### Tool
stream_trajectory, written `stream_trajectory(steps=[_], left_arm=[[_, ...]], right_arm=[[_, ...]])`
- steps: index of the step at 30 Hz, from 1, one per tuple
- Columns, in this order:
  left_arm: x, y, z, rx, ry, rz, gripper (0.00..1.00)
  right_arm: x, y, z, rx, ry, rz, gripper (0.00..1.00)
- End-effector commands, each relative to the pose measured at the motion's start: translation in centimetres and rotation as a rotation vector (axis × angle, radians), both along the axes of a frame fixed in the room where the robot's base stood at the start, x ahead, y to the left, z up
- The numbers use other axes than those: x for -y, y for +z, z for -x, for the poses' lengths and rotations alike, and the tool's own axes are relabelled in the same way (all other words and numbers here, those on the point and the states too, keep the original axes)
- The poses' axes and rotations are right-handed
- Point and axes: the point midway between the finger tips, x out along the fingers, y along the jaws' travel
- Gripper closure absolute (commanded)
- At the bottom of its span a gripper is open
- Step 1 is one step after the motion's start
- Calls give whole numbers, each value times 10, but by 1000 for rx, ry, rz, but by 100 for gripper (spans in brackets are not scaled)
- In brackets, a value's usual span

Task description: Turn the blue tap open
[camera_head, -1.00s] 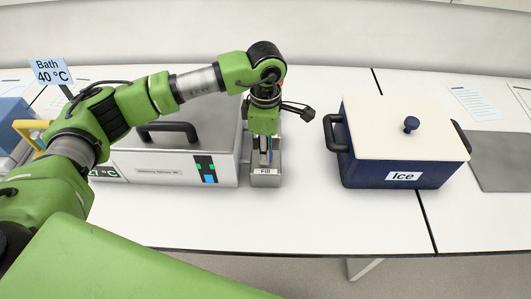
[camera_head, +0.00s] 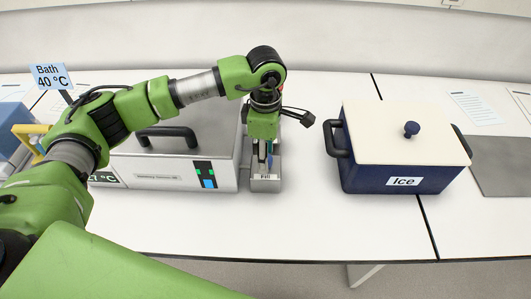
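My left gripper (camera_head: 264,155) points down over the grey block labelled "Fill" (camera_head: 266,184), at the right side of the water bath. A small bit of blue, which looks like the blue tap (camera_head: 269,159), shows by the fingertips. The gripper hides most of it, so I cannot tell which way the tap is turned or whether the fingers touch it. The finger gap is too small to make out. My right gripper is not in view.
The grey water bath (camera_head: 157,170) with a black lid handle stands left of the Fill block. A dark blue ice box (camera_head: 403,180) labelled "Ice" stands to the right. The bench (camera_head: 300,215) between them and in front is clear.

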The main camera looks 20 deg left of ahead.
Motion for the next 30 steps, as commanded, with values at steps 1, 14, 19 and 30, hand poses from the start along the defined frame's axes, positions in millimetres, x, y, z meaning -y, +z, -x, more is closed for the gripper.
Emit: stream_trajectory(steps=[1,14,19,30], left_arm=[[0,2,0,1,0,0,60],[0,80,-1,5,-1,1,60],[0,107,-1,3,0,1,60],[0,120,0,0,0,0,60]], right_arm=[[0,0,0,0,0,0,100],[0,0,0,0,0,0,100],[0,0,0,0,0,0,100],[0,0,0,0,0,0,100]])
